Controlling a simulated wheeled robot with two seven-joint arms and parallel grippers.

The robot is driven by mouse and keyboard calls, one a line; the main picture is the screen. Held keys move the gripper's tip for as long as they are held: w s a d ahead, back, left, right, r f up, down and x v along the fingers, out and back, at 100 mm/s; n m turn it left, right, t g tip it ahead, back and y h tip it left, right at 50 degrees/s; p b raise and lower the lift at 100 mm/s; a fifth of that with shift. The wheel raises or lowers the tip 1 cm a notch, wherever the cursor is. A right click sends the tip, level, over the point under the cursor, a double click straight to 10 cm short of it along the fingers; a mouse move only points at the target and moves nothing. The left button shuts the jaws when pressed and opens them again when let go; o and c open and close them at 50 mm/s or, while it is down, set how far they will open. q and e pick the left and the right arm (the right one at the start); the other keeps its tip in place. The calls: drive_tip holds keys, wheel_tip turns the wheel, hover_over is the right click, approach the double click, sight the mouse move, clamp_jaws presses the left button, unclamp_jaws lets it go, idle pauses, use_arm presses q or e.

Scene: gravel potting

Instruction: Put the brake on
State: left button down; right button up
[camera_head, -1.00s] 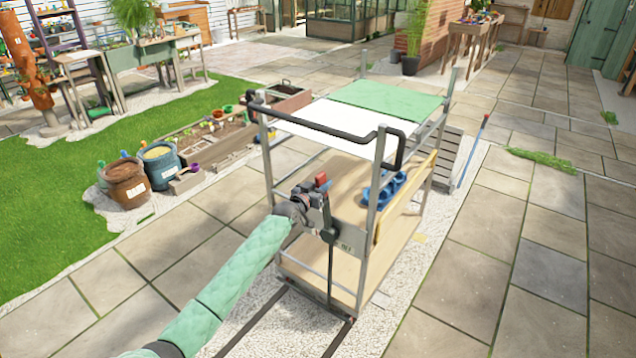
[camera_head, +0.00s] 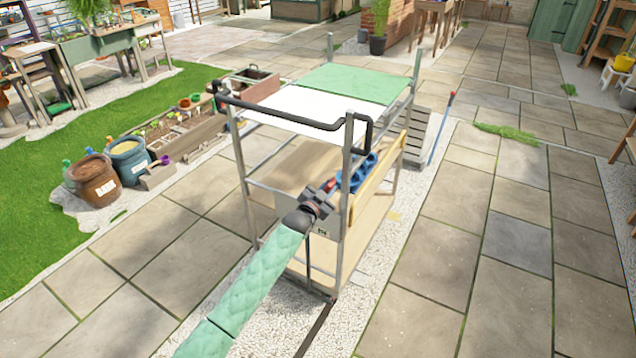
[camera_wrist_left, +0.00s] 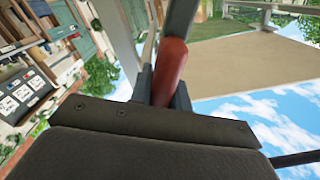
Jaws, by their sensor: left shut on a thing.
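The cart (camera_head: 346,165) is a grey metal frame with wooden shelves and a black push handle (camera_head: 285,113) on its near end. A red brake grip (camera_wrist_left: 171,70) shows in the left wrist view, between the two fingers of my left gripper (camera_wrist_left: 164,90). My left gripper is shut on this grip. In the head view my left gripper (camera_head: 326,190) is at the cart's near end, below the push handle and close to the right front post. It hides most of the lever there. My right gripper is not in view.
A green panel (camera_head: 355,82) and a white panel (camera_head: 300,108) form the cart's top. Blue cups (camera_head: 358,172) sit on a shelf. Brown (camera_head: 93,180) and blue (camera_head: 130,160) tubs stand left. Paving right of the cart is clear.

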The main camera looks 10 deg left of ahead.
use_arm(q)
drive_tip(key=shift+s+d+f+m, duration=0.3)
drive_tip(key=shift+d+f+m, duration=0.25)
drive_tip(key=shift+d, duration=0.15)
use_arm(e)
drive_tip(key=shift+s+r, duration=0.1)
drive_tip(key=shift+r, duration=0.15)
use_arm(q)
drive_tip(key=c, duration=1.3)
unclamp_jaws()
drive_tip(key=shift+d, duration=0.15)
drive_tip(key=b+v, duration=0.2)
drive_tip(key=v, duration=0.6)
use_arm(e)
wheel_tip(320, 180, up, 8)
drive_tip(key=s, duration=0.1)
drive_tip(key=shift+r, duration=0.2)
use_arm(q)
drive_tip(key=shift+w, duration=0.1)
